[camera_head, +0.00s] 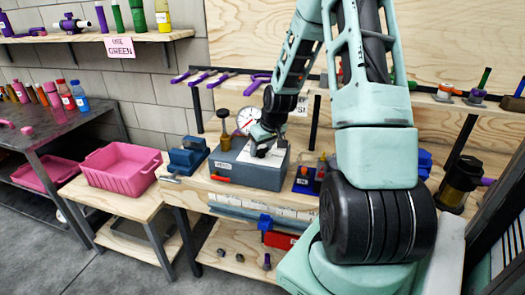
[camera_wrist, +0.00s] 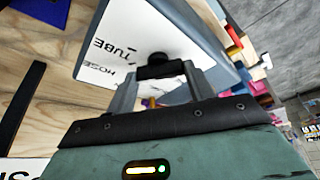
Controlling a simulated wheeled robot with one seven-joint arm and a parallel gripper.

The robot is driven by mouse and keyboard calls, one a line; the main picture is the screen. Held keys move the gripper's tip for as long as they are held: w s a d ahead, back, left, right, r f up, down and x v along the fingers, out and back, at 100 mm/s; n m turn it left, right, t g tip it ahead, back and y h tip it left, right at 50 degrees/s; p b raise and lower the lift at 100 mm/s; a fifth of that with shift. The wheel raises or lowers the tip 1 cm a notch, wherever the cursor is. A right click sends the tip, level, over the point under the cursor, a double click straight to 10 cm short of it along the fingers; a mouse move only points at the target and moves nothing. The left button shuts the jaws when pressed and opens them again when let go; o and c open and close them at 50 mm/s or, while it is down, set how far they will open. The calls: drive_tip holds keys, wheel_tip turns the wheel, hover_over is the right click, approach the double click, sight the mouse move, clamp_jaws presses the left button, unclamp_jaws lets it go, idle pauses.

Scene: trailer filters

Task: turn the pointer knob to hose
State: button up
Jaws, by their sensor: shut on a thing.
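The grey box (camera_head: 240,172) sits on the wooden bench, with a white plate (camera_head: 272,178) on its sloped top. In the wrist view the white plate (camera_wrist: 138,25) carries the printed words TUBE and HOSE. My gripper (camera_head: 262,150) is down at the plate. In the wrist view my gripper (camera_wrist: 157,78) has its two fingers on either side of the black pointer knob (camera_wrist: 158,70) and is shut on it. The fingers partly cover the knob, and I cannot tell exactly which word it points at.
A blue vise (camera_head: 187,157) stands left of the box, and a round gauge (camera_head: 247,120) behind it. A pink bin (camera_head: 120,170) stands on a lower table at left. A shelf with purple tools runs behind.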

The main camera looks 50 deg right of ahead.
drive_tip(key=shift+m, duration=0.4)
drive_tip(key=o, duration=1)
drive_tip(key=v, duration=0.5)
drive_tip(key=p+v, duration=0.1)
drive_tip(key=v, duration=1.1)
drive_tip(key=shift+s+a+r, duration=0.1)
drive_tip(key=shift+a+r, duration=0.05)
drive_tip(key=shift+a, duration=0.2)
